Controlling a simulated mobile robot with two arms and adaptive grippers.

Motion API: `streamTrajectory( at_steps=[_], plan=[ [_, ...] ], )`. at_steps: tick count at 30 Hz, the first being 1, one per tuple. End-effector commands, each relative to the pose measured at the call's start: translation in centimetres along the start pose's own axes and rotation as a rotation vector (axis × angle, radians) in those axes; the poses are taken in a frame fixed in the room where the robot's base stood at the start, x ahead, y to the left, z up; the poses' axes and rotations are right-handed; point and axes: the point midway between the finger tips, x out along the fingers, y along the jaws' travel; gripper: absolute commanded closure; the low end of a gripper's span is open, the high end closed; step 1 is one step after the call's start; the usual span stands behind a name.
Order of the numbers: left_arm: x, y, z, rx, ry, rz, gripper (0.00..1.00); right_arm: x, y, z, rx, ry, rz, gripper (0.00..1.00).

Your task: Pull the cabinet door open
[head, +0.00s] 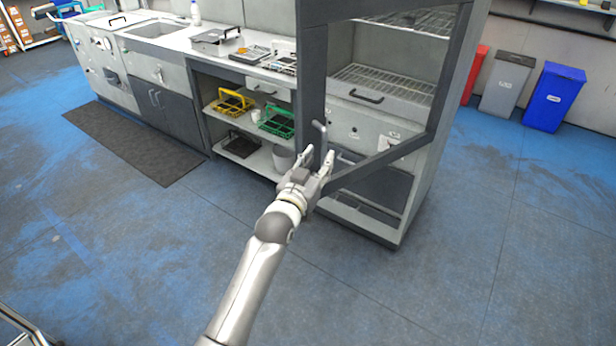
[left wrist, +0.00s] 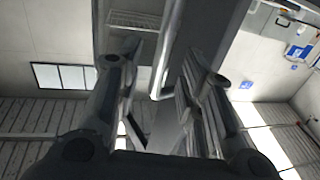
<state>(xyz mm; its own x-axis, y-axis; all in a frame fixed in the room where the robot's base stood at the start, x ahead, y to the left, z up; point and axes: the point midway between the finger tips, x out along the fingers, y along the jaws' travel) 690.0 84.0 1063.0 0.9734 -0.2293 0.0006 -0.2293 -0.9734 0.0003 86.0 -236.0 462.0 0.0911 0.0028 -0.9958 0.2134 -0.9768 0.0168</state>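The cabinet (head: 455,110) stands at the centre right of the head view. Its dark-framed door (head: 312,85) looks swung partly out, its free edge on the left and its lower rail slanting up to the right. A grey handle (head: 320,132) sits on the left upright of the frame. My left gripper (head: 320,158) is at this upright, just below the visible handle, fingers apart. In the left wrist view the fingers (left wrist: 165,75) are spread, with a grey upright passing between or behind them. Whether they touch the handle is unclear. My right gripper is out of view.
A counter (head: 190,40) with a sink and shelves of coloured racks runs left of the cabinet. A dark mat (head: 135,140) lies before it. A grey bin (head: 508,85) and a blue bin (head: 553,97) stand at the right. The blue floor in front is clear.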

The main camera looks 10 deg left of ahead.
Motion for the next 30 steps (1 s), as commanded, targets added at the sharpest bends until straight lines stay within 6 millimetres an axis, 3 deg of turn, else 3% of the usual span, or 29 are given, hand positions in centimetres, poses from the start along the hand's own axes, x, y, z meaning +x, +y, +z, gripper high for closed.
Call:
streamTrajectory(
  at_steps=[6, 12, 24, 30],
  plan=[
    [-3.8, 0.1, 0.0, 0.0, 0.0, 0.0, 0.65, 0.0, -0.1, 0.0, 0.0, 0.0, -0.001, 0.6],
    [-6.1, 0.0, 0.0, 0.001, 0.0, 0.0, 0.65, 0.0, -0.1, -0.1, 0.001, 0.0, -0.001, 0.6],
    [-6.8, 0.1, -0.1, 0.0, 0.001, 0.001, 0.65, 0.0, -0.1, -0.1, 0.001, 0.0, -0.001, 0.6],
    [-6.8, -0.1, 0.1, -0.043, -0.001, 0.016, 0.88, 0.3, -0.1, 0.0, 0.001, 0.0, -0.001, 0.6]
  ],
)
